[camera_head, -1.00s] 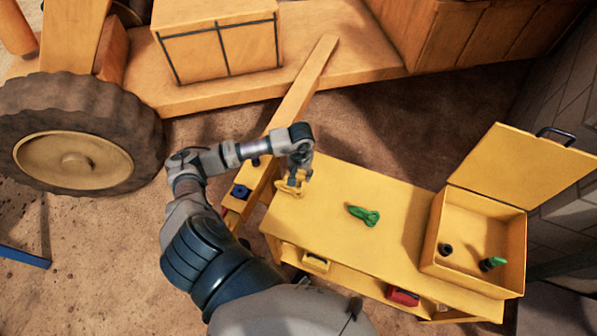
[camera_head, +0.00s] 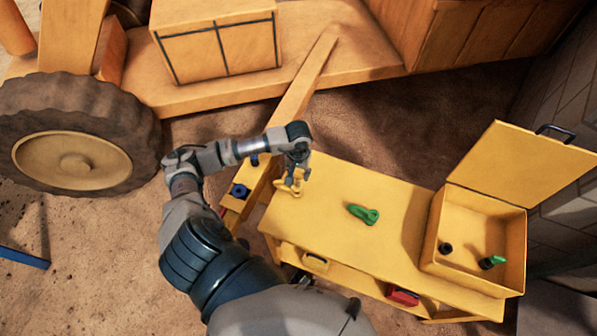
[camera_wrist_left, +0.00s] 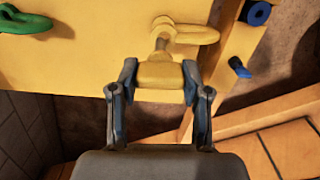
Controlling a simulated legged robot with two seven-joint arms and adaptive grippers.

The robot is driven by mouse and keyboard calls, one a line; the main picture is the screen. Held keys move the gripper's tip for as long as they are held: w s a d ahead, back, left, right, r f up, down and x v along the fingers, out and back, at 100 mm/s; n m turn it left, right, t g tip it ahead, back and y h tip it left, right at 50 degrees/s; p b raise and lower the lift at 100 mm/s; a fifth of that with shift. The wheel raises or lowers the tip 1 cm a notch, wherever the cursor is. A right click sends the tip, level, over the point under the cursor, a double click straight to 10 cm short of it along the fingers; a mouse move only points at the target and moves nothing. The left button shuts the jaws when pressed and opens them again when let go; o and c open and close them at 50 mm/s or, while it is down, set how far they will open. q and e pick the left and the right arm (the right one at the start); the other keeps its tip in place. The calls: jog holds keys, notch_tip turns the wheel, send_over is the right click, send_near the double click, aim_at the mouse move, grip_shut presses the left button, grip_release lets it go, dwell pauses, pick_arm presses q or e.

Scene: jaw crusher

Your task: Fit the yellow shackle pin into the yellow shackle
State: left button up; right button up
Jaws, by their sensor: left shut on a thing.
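My left gripper (camera_head: 297,176) is over the left end of the yellow table. In the left wrist view its fingers (camera_wrist_left: 158,84) are shut on the wide yellow head of the shackle pin (camera_wrist_left: 160,74). The pin's narrow grey shank points away from the gripper to one end of the yellow shackle (camera_wrist_left: 196,34). The shank's tip meets or overlaps that end; I cannot tell how far it is in. In the head view the yellow shackle (camera_head: 288,188) shows small, just below the fingers, partly hidden. My right gripper is not in view.
A green shackle (camera_head: 363,214) lies on the yellow table (camera_head: 390,235). An open yellow box (camera_head: 437,262) at the right holds a green-topped part and a dark part. An orange beam (camera_head: 300,90) runs close beside the table's left end, with a blue part (camera_head: 240,191) near it.

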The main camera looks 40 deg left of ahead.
pick_arm(q)
jog(key=shift+a+f, duration=0.15)
jog(key=shift+a, duration=0.35)
jog(key=shift+d+b, duration=0.1)
jog(key=shift+b, duration=0.2)
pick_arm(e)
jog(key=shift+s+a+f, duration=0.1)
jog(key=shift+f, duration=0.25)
pick_arm(q)
jog(key=shift+a, duration=0.2)
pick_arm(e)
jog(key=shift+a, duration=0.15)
pick_arm(q)
jog(key=shift+a+b, duration=0.15)
jog(key=shift+b, duration=0.15)
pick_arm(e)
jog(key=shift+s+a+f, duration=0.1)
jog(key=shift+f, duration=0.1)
pick_arm(q)
jog(key=shift+d, duration=0.35)
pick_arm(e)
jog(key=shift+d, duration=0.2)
pick_arm(q)
jog(key=shift+a, duration=0.25)
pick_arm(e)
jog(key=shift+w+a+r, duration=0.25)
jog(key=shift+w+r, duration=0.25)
